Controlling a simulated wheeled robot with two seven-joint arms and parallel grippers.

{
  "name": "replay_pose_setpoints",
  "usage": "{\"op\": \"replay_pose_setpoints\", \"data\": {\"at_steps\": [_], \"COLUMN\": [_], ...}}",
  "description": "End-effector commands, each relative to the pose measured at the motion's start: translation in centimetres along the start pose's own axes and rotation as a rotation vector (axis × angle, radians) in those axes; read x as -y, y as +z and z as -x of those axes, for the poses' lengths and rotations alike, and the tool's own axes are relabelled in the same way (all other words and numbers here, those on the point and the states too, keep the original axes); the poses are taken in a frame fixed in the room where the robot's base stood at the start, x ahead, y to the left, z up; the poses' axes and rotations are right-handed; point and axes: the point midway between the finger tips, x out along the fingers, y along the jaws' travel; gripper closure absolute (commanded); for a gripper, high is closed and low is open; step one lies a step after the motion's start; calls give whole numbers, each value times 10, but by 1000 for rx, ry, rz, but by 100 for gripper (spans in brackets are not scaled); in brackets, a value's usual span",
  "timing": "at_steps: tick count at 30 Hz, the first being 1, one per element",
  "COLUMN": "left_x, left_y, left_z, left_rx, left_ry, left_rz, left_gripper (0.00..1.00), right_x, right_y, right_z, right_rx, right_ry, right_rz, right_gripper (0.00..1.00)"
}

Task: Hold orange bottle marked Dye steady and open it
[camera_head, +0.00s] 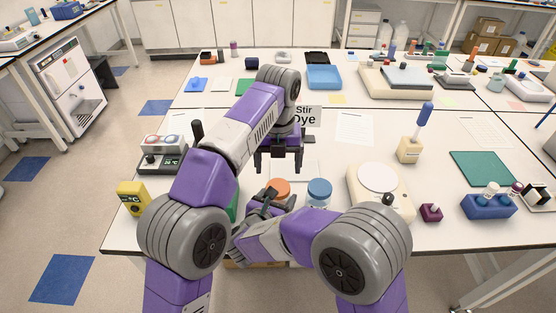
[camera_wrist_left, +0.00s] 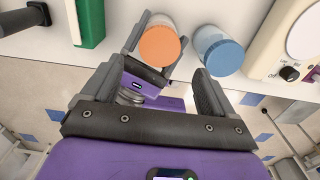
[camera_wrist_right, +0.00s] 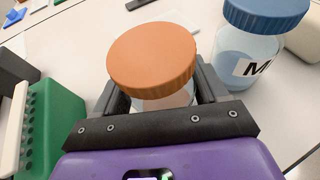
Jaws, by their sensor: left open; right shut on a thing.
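The bottle with the orange cap (camera_head: 280,187) stands at the table's front edge; its cap is on. In the right wrist view the orange cap (camera_wrist_right: 152,55) sits on a clear body between the fingers. My right gripper (camera_head: 268,203) is shut around this body below the cap. My left gripper (camera_head: 280,165) is open and empty, pointing down above and just behind the bottle. In the left wrist view the orange cap (camera_wrist_left: 159,46) lies beyond the open fingers, apart from them. The bottle's own label is hidden.
A blue-capped bottle (camera_head: 319,190), its label partly reading M, stands close to the right. A green rack (camera_wrist_right: 52,125) is close on the left. A white round-plated stirrer (camera_head: 378,180) stands further right. A sign (camera_head: 304,116) reading "Stir Dye" is behind my left gripper.

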Motion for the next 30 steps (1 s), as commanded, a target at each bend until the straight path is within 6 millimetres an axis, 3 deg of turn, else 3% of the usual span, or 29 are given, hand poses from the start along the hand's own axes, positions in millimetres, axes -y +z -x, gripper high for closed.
{"op": "replay_pose_setpoints", "data": {"at_steps": [15,27,30], "left_x": [0,0,0], "left_y": [-1,-1,-1], "left_z": [-65,-72,-72], "left_rx": [-2,0,0], "left_ry": [1,-1,0], "left_rz": [3,3,3], "left_gripper": [13,13,28], "right_x": [0,0,0], "right_y": [1,1,1], "right_z": [0,0,0], "right_rx": [2,2,2], "right_ry": [0,0,0], "right_rz": [-1,-1,-1], "right_gripper": [100,100,100]}}
